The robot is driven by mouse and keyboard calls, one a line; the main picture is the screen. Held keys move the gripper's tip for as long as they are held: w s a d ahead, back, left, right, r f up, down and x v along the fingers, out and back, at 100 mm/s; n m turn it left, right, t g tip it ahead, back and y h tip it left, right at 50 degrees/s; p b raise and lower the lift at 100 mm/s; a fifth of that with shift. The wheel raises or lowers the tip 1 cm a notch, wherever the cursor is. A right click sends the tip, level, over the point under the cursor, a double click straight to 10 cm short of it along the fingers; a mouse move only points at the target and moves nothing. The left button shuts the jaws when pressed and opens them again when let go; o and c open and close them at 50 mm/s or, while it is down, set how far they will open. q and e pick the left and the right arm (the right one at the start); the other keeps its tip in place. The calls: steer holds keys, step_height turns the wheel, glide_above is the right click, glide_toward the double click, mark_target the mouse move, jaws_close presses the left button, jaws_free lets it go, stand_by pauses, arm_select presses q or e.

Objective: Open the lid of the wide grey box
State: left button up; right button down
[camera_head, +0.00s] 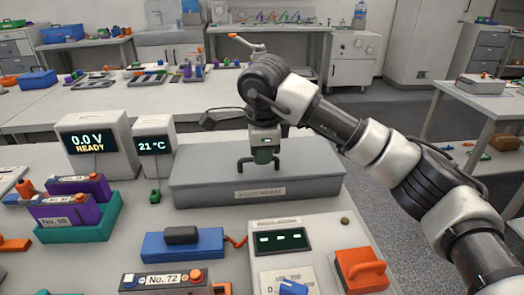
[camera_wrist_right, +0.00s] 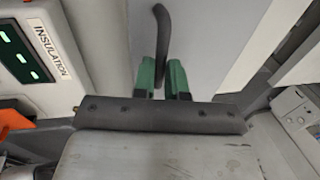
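The wide grey box (camera_head: 205,185) stands on the bench in the middle of the head view, and its lid looks closed. A dark arched handle (camera_head: 242,168) stands on the lid; it also shows in the right wrist view (camera_wrist_right: 161,22). My right gripper (camera_head: 263,157) is over the middle of the handle. In the wrist view its two green finger pads (camera_wrist_right: 163,78) lie close on either side of the handle bar and look shut on it. Part of the handle is hidden behind the fingers. My left gripper is not in view.
A 0.0 V display unit (camera_head: 95,145) and a 21 °C unit (camera_head: 153,146) stand left of the box. In front are a blue device (camera_head: 183,243), an insulation panel (camera_head: 280,240) and an orange-handled block (camera_head: 362,270). A green tray (camera_head: 75,232) holds purple cells.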

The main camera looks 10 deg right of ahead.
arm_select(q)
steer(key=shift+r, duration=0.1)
arm_select(e)
steer(key=shift+r, duration=0.15)
steer(key=shift+w+r+p, duration=0.35)
steer(key=shift+r+p, duration=0.4)
steer(key=shift+r, duration=0.15)
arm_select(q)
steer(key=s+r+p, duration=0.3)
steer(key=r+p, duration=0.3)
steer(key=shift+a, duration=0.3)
arm_select(e)
steer(key=w+r, duration=0.5)
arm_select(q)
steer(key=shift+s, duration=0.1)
arm_select(e)
steer(key=shift+f, duration=0.15)
